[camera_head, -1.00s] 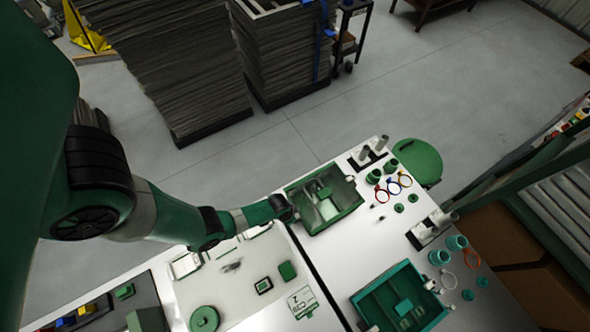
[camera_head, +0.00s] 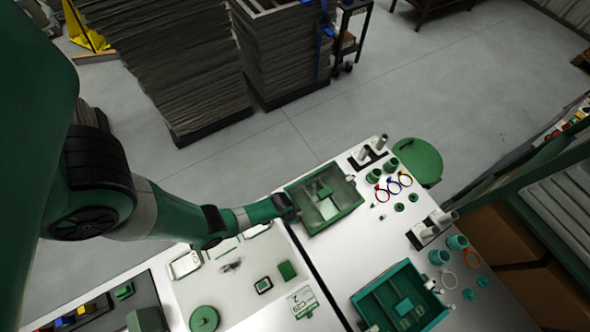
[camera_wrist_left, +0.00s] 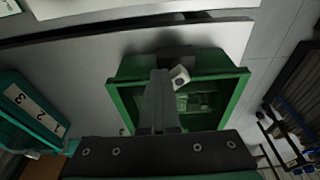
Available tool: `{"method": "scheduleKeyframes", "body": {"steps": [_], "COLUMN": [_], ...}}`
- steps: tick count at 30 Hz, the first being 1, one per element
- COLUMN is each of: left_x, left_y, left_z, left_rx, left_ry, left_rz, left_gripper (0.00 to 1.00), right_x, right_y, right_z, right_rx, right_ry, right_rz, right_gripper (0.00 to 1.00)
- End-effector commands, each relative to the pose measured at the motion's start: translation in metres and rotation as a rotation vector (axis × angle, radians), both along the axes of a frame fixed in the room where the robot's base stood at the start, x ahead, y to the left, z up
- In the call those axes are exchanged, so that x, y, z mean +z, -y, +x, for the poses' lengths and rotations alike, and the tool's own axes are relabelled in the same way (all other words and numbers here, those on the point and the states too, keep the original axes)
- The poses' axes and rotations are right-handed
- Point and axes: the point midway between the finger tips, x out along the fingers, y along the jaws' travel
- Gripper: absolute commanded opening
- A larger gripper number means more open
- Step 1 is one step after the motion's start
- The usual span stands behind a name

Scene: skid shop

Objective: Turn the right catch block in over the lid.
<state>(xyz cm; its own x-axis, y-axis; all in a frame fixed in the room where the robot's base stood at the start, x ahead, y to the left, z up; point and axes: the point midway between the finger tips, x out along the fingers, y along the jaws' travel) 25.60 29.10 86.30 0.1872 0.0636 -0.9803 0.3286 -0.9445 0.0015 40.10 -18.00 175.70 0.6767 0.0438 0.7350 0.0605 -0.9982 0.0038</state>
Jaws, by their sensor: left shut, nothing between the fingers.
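A green open-topped box (camera_head: 338,217) stands at the far edge of the white table, with lighter green parts inside. It also fills the middle of the left wrist view (camera_wrist_left: 238,95). My left gripper (camera_head: 288,207) is at the left side of this box. In the left wrist view its grey fingers (camera_wrist_left: 161,74) are shut and empty, over the box's rim. A small pale block with a dark spot (camera_wrist_left: 181,77), perhaps a catch block, sits right beside the fingertips; I cannot tell if they touch. The lid is not clearly distinguishable. My right gripper is not in view.
A teal open box (camera_head: 437,319) stands at the near right, also in the left wrist view (camera_wrist_left: 22,125). Rings and small green cups lie right of the green box. A green disc (camera_head: 204,319) and a label card (camera_head: 302,302) lie on the left panel.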

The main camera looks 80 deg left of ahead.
Motion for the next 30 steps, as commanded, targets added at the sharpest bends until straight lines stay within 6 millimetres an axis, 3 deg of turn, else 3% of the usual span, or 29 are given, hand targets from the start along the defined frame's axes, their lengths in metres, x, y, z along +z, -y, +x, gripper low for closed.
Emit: {"method": "scheduleKeyframes", "body": {"steps": [23, 30], "left_x": [0.000, 0.011], "left_y": [-0.008, -0.007], "left_z": [0.009, 0.008], "left_rx": [0.000, -0.001], "left_ry": [0.001, 0.000], "left_rz": [0.003, 0.002], "left_gripper": [0.00, 0.00], "right_x": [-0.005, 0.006], "right_y": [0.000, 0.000], "right_z": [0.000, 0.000], "right_rx": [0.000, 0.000], "right_ry": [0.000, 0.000], "right_rz": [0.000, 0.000], "right_gripper": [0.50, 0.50]}}
